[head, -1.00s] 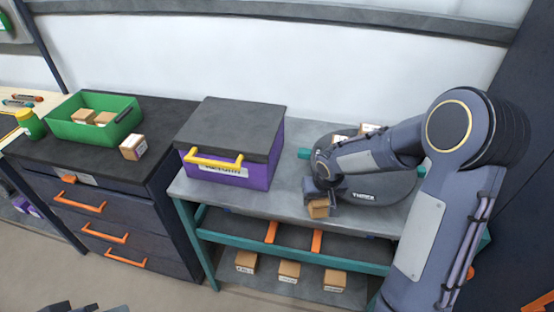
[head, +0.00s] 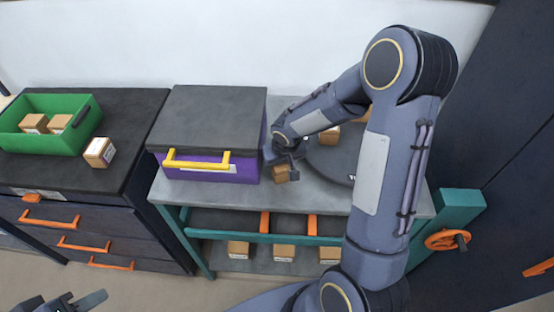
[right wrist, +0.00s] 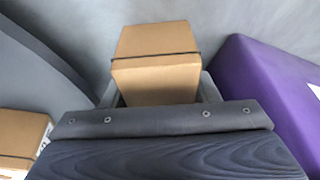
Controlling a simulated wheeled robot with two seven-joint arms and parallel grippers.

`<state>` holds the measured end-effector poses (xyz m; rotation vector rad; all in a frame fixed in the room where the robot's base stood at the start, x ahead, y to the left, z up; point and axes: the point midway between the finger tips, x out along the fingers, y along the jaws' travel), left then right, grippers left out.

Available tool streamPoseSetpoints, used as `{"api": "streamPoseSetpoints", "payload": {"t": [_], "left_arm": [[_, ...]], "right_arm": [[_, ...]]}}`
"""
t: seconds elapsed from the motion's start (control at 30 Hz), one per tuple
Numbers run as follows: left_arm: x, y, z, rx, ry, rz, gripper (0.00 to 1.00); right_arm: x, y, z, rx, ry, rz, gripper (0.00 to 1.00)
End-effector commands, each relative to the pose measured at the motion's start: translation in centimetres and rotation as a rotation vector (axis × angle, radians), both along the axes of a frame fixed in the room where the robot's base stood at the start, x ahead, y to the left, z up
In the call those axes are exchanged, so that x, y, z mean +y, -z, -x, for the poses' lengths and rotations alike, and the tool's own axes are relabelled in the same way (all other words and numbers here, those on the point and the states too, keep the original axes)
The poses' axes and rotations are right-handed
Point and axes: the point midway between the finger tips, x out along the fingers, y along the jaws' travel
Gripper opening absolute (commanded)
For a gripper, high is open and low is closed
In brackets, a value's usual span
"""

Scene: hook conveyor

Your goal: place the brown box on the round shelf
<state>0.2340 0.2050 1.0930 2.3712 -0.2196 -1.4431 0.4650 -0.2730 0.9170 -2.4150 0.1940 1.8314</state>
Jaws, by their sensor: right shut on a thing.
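My right gripper (head: 279,161) is shut on a brown box (head: 281,174) at the right side of the purple case, over the grey table. In the right wrist view the brown box (right wrist: 156,62) stands out beyond the gripper, with a dark band across it. The round shelf (head: 330,165) is a dark disc on the table, to the right of the held box and partly hidden by my right arm. Another brown box (head: 330,136) sits on it. My left gripper (head: 72,304) shows at the bottom left, fingers apart and empty.
The purple case (head: 210,167) with yellow handle stands close left of the right gripper. A green bin (head: 62,140) with boxes and a loose box (head: 99,152) are on the dark cabinet. Several boxes (head: 284,253) lie on the lower shelf. An orange valve wheel (head: 447,239) is at right.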

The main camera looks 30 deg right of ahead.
Motion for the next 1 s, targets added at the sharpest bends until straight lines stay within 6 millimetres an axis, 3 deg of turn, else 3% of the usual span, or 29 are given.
{"api": "streamPoseSetpoints", "payload": {"t": [0.23,0.27,0.4,0.77,1.0], "left_arm": [[0.0,0.3,0.0,-0.001,0.000,0.000,0.36],[0.0,0.2,0.0,-0.001,0.000,0.000,0.36],[0.0,0.1,0.0,-0.001,0.000,0.000,0.36],[0.0,-0.3,0.0,-0.001,0.000,0.000,0.36],[0.0,0.0,0.0,-0.001,0.000,0.000,0.36]], "right_arm": [[-0.1,0.2,0.0,0.000,0.001,0.001,0.24],[-0.1,0.1,0.0,0.001,0.001,0.001,0.57],[-0.1,0.1,0.0,0.001,0.001,0.001,0.75],[-0.1,-0.4,0.0,0.000,0.002,0.001,0.76],[0.0,-4.2,1.0,-0.007,0.003,0.002,0.76]]}}
